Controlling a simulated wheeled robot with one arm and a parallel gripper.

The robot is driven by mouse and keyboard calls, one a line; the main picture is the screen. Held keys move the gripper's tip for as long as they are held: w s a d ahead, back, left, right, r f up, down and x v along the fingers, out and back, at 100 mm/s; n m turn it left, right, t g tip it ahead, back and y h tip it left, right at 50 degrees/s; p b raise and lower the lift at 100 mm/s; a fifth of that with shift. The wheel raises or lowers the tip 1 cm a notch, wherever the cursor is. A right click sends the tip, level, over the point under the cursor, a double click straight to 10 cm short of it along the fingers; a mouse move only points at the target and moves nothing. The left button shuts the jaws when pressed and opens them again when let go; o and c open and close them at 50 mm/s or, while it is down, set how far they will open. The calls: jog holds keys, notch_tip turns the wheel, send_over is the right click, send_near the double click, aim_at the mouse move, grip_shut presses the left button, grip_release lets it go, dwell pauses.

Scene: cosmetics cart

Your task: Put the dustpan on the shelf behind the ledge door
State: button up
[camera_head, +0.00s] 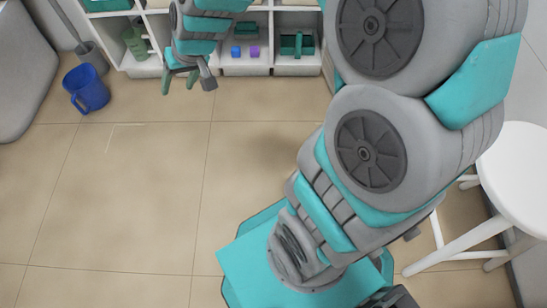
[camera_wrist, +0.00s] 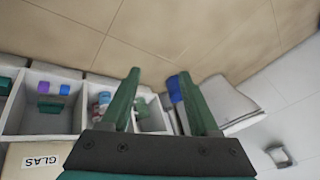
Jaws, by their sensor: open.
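My gripper (camera_head: 188,82) hangs open and empty in front of the low white shelf unit (camera_head: 272,70) at the top of the head view. In the wrist view its two green fingers (camera_wrist: 159,85) stand apart with floor and shelf behind them. I cannot make out a dustpan for certain. A dark teal object (camera_head: 297,44) lies in the right compartment of the shelf unit, but its kind is unclear. A ledge door cannot be told in either view.
A blue bucket-like container (camera_head: 87,90) stands on the floor at left, near a grey pole with a wide foot (camera_head: 90,52). Blue (camera_head: 236,51) and purple (camera_head: 254,51) blocks sit in the shelf. A white stool (camera_head: 520,175) stands at right. The middle floor is clear.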

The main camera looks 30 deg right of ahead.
jog(key=s+d+g+h, duration=0.1)
jog(key=s+d+g, duration=0.2)
jog(key=s, duration=1.1)
jog(key=s+d+r+g+h, duration=0.1)
jog(key=s+d+g+h, duration=0.1)
jog(key=s, duration=1.3)
jog(key=d+g, duration=0.1)
jog(key=d, duration=0.1)
jog(key=shift+s+d+r+h, duration=0.2)
jog(key=shift+d+h, duration=0.1)
